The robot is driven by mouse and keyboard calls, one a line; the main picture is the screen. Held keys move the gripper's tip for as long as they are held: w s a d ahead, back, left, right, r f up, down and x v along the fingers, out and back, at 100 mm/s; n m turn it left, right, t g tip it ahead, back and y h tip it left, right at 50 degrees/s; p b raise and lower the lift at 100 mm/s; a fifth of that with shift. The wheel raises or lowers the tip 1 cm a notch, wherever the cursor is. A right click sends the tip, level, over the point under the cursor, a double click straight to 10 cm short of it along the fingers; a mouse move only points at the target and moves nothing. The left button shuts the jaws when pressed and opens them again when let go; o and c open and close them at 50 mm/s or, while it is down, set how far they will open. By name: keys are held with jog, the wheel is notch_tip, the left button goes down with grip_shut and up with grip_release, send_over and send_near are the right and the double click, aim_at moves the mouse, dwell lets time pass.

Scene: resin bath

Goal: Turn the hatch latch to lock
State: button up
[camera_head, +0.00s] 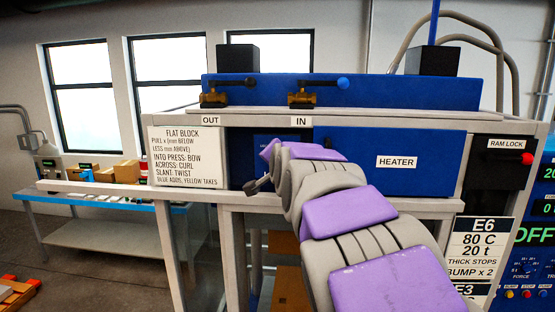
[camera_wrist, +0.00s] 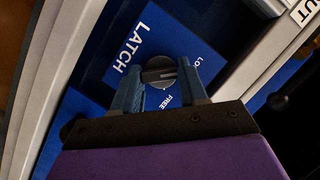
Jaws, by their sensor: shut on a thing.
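The hatch latch is a round dark knob (camera_wrist: 158,72) with a ridge across it, on a blue plate (camera_wrist: 110,31) marked LATCH, in the wrist view. The word FREE and a partly hidden word starting with LO are beside the knob. My gripper (camera_wrist: 159,67) has its two blue fingers on either side of the knob and is shut on it. The fingers hide parts of the plate.
The HEATER panel (camera_head: 352,160) is to the right, with a RAM LOCK box (camera_head: 495,170) beyond it. A pale rail (camera_head: 110,188) runs in front of the hatch. Two brass valves (camera_head: 213,95) (camera_head: 302,95) sit above. A side bench (camera_head: 100,203) stands at left.

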jog(key=shift+f, duration=0.45)
jog(key=o, duration=1.1)
jog(key=shift+w+a+r, duration=0.1)
jog(key=shift+a+r, duration=0.05)
jog(key=shift+r, duration=0.05)
jog(key=shift+c, duration=0.2)
jog(key=b+v, duration=0.2)
jog(key=v, duration=1.5)
jog(key=shift+r, duration=0.1)
